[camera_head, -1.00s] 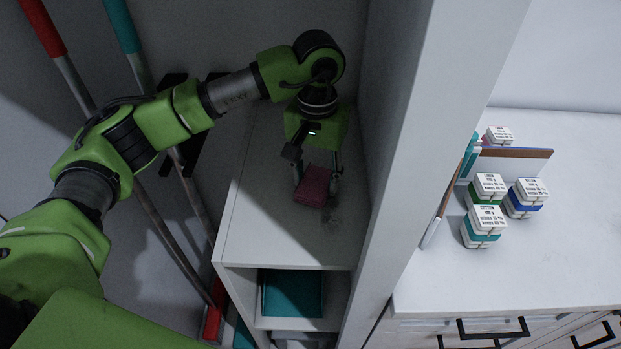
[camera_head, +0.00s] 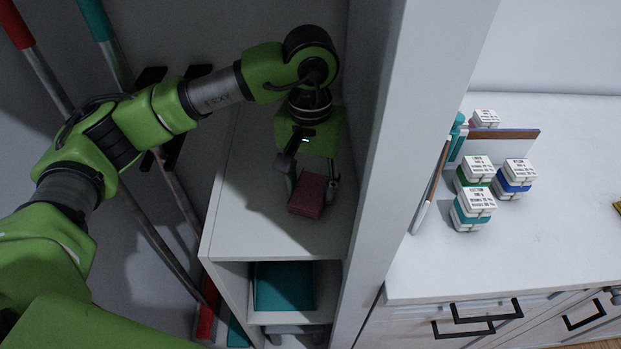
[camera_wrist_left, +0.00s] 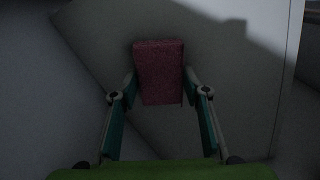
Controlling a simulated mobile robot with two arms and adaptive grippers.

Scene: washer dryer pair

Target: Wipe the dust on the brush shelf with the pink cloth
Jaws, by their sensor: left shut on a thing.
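The pink cloth (camera_head: 307,198) is a folded, block-like pad on the white top of the brush shelf (camera_head: 245,220). My left gripper (camera_head: 312,187) is shut on it from behind, pointing down and toward the shelf's front edge. In the left wrist view the cloth (camera_wrist_left: 159,70) sits between both fingertips of the gripper (camera_wrist_left: 160,86). It appears to touch the shelf top, but I cannot be sure. I can make out no clear dust on the visible shelf top; the area under the cloth is hidden. My right gripper is not in view.
A tall white panel (camera_head: 375,160) closes the shelf's right side. Red- and teal-handled poles (camera_head: 98,20) lean at the left. A teal item (camera_head: 283,286) lies in the compartment below. Several small labelled boxes (camera_head: 474,207) stand on the counter (camera_head: 440,265) to the right.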

